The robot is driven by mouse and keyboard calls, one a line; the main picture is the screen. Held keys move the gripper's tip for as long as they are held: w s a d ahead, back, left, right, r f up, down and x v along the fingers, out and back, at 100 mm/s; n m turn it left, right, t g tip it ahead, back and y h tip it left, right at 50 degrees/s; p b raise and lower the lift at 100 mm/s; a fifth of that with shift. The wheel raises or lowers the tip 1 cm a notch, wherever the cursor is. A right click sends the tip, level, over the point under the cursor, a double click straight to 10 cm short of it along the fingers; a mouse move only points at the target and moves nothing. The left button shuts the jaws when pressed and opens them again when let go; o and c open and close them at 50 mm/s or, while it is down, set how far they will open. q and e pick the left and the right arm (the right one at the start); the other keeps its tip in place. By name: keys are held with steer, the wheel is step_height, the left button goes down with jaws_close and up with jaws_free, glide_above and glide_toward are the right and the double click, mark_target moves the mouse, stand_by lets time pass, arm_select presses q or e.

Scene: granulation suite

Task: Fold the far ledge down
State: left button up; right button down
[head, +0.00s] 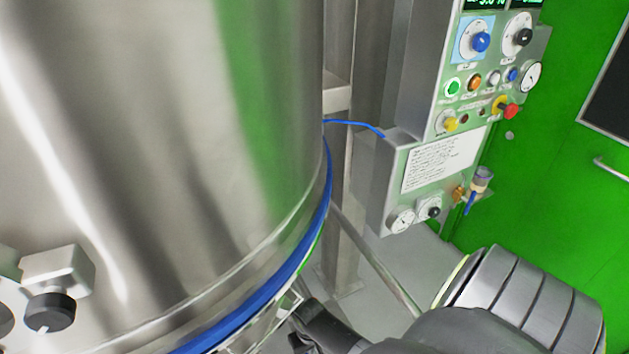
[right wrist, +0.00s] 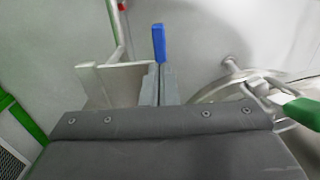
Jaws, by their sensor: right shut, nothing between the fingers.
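No part in the head view can be picked out for sure as the far ledge. In the right wrist view a pale, angled plate (right wrist: 115,84) stands just left of my fingers; I cannot tell whether it is the ledge. My right gripper (head: 298,340) is at the bottom of the head view, beside the lower rim of the steel vessel (head: 150,130). In the right wrist view its fingers (right wrist: 160,84) are together and empty. A blue upright piece (right wrist: 158,43) shows just beyond the fingertips; I cannot tell whether they touch it. My left gripper is out of view.
A control panel (head: 440,165) with knobs and buttons stands at the upper right, before a green door (head: 560,190). A blue band (head: 265,293) rings the vessel's bottom. The right wrist view shows a round metal ring (right wrist: 215,92) and a green-handled part (right wrist: 300,108) at right.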

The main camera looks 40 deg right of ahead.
step_height(320, 180, down, 8)
steer(key=b, duration=0.3)
steer(key=shift+s+f, duration=0.1)
steer(key=shift+f, duration=0.55)
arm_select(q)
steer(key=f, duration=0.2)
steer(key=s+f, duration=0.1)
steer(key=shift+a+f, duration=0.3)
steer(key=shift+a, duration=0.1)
arm_select(e)
steer(key=shift+f, duration=0.2)
arm_select(q)
steer(key=shift+b, duration=0.3)
arm_select(e)
steer(key=f+b, duration=0.1)
steer(key=f, duration=0.1)
steer(key=f+b, duration=0.1)
steer(key=shift+a+f+b, duration=0.35)
steer(key=shift+f, duration=0.05)
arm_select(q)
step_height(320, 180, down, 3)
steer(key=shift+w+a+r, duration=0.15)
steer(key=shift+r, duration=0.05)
arm_select(e)
steer(key=shift+r, duration=0.1)
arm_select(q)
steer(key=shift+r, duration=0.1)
arm_select(e)
steer(key=shift+r, duration=0.1)
